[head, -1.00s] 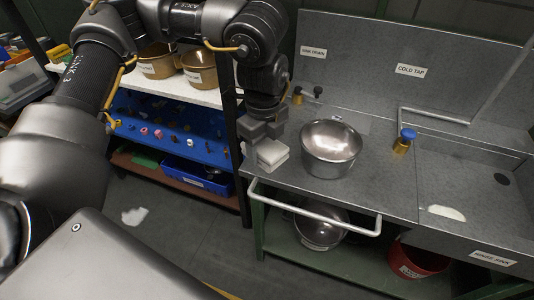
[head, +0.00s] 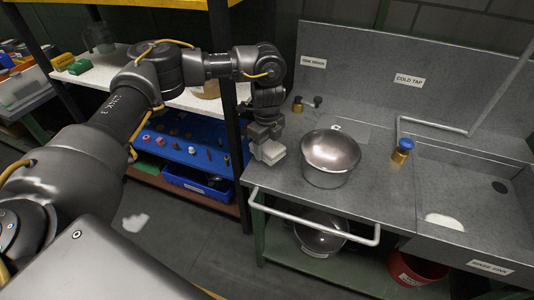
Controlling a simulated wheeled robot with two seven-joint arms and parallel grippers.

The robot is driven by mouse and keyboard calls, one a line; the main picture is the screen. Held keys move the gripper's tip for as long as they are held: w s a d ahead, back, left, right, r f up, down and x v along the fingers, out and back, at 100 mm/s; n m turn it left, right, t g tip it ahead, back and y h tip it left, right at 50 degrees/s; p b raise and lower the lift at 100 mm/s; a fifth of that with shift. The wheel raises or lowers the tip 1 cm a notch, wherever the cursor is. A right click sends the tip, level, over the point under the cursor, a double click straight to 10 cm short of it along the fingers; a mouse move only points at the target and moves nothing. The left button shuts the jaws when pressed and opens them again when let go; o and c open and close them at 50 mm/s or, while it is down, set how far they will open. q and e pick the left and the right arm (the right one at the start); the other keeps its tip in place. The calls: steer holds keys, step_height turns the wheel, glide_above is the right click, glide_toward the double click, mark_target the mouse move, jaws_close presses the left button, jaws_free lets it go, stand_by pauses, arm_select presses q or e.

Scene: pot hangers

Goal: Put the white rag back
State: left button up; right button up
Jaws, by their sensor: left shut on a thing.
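My left gripper (head: 267,143) is at the left end of the grey metal bench (head: 310,195), left of a steel bowl (head: 330,158). It is shut on a pale, blocky thing that looks like the folded white rag (head: 271,153). Whether the rag touches the bench cannot be told. Another white, flat patch (head: 444,221) lies in the sink's left part, and a ragged white patch (head: 134,222) is on the floor. My right gripper is not in view.
A towel rail (head: 315,226) runs along the bench front. A blue-topped tap (head: 402,150) stands right of the bowl. A shelf rack with a blue tray (head: 180,147) stands left, its black post (head: 235,110) close to my left gripper. A lower shelf holds another bowl (head: 320,235).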

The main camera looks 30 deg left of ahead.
mark_target(267, 143)
arm_select(q)
steer(key=shift+w+a+f, duration=0.1)
steer(key=shift+w+f, duration=0.05)
steer(key=shift+f, duration=0.8)
steer(key=shift+w+f, duration=0.1)
steer(key=shift+f, duration=0.8)
steer(key=shift+f, duration=0.15)
steer(key=o, duration=1.1)
step_height(267, 143, up, 12)
steer(key=shift+r, duration=0.2)
